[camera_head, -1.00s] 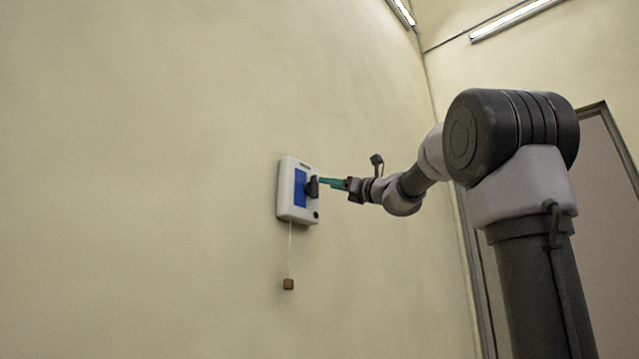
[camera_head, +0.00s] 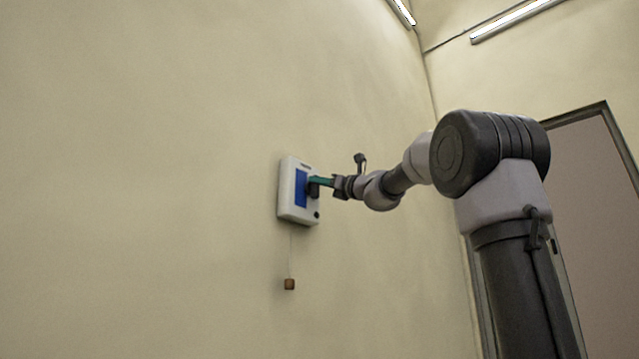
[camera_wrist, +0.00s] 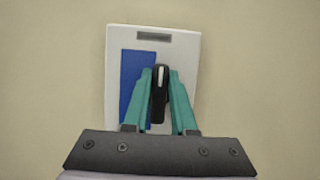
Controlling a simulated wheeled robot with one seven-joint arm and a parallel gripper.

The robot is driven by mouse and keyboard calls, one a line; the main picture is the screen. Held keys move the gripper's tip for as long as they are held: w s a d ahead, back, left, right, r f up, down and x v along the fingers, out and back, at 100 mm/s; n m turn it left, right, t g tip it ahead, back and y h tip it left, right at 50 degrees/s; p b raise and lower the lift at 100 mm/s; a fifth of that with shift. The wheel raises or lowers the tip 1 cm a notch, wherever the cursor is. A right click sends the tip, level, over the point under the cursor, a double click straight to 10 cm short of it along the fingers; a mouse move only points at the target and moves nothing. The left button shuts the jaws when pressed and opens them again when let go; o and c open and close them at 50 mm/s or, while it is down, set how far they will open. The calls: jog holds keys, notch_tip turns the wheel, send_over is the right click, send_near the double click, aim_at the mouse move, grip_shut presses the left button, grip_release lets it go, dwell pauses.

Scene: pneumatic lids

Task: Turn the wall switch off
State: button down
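The wall switch is a white box (camera_head: 286,207) with a blue panel (camera_head: 301,188) and a black handle (camera_head: 313,191), mounted on the wall. In the wrist view the handle (camera_wrist: 160,82) stands upright, right of the blue panel (camera_wrist: 134,78). My gripper (camera_head: 318,181) has its teal fingers at the handle. In the wrist view one finger of my gripper (camera_wrist: 161,70) is on each side of the handle, with slim gaps. The fingers are apart; firm contact does not show. The lower part of the box is hidden behind my gripper in the wrist view.
A small brown block (camera_head: 289,284) hangs on a thin cord below the box. A door (camera_head: 598,190) is at the right, behind my arm. The wall (camera_head: 140,180) around the box is bare.

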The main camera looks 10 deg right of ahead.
jog(key=shift+w+f+n, duration=0.1)
jog(key=shift+f+n, duration=0.05)
jog(key=shift+n, duration=0.25)
jog(key=n+g+y, duration=0.1)
jog(key=n+g, duration=0.1)
jog(key=n, duration=0.4)
jog(key=n+g+y, duration=0.1)
jog(key=n+g, duration=0.2)
jog(key=n, duration=0.3)
jog(key=a+f+n+g+y, duration=0.1)
jog(key=n+g, duration=0.1)
jog(key=n, duration=0.3)
jog(key=shift+s+n+g, duration=0.3)
jog(key=shift+s+n, duration=0.05)
jog(key=shift+n, duration=0.05)
jog(key=shift+f+n+g+h, duration=0.15)
jog(key=shift+n+g+h, duration=0.35)
jog(key=shift+n, duration=1.4)
